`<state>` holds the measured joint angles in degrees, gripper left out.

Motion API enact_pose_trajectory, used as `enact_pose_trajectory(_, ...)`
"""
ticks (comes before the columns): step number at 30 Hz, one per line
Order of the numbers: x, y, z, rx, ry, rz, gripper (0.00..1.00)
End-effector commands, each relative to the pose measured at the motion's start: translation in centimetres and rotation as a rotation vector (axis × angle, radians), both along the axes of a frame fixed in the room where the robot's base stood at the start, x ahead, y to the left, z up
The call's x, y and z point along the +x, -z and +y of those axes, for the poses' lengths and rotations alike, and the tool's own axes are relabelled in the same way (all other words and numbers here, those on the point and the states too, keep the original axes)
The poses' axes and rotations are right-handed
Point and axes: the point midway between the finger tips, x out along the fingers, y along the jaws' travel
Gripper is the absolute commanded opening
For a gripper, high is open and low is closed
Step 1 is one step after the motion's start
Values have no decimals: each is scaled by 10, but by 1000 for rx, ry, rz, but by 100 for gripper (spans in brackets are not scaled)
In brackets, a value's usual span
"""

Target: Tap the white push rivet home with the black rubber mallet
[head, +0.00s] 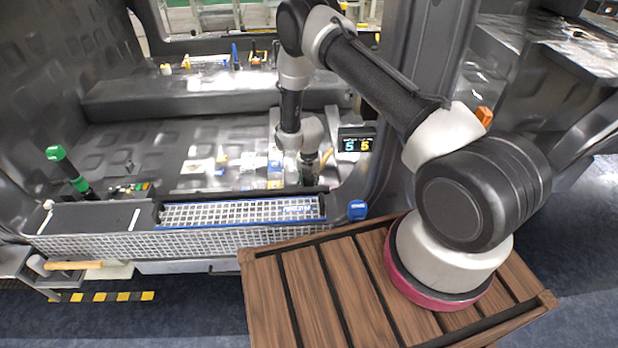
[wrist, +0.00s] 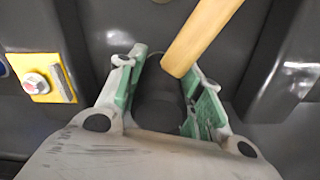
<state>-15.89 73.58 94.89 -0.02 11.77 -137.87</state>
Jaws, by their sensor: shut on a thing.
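In the wrist view my gripper (wrist: 162,72) has its two green-padded fingers around a dark round body, which looks like the black head of the mallet (wrist: 160,92). A tan wooden handle (wrist: 203,33) runs from it to the upper right. In the head view my gripper (head: 311,168) points down inside the car body, with a bit of the wooden handle beside it; the mallet head is hidden there. A small white knob (head: 48,204) at the left end of the sill may be the white push rivet; it is too small to be sure.
A second mallet (head: 72,265) with a white head and wooden handle lies at front left. A green-topped tool (head: 66,168) stands behind the grey sill (head: 90,218). A white grid tray (head: 240,212) and a digital display (head: 357,145) are near my gripper. A yellow plate with a bolt (wrist: 42,80) lies left in the wrist view.

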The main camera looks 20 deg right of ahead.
Motion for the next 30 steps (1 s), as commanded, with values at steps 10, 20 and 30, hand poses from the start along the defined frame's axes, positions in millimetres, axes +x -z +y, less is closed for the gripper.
enact_pose_trajectory(10,1,-24,0,1,0,-3,0)
enact_pose_trajectory(20,1,-56,0,0,0,-1,0)
enact_pose_trajectory(30,0,-61,0,0,0,-1,0)
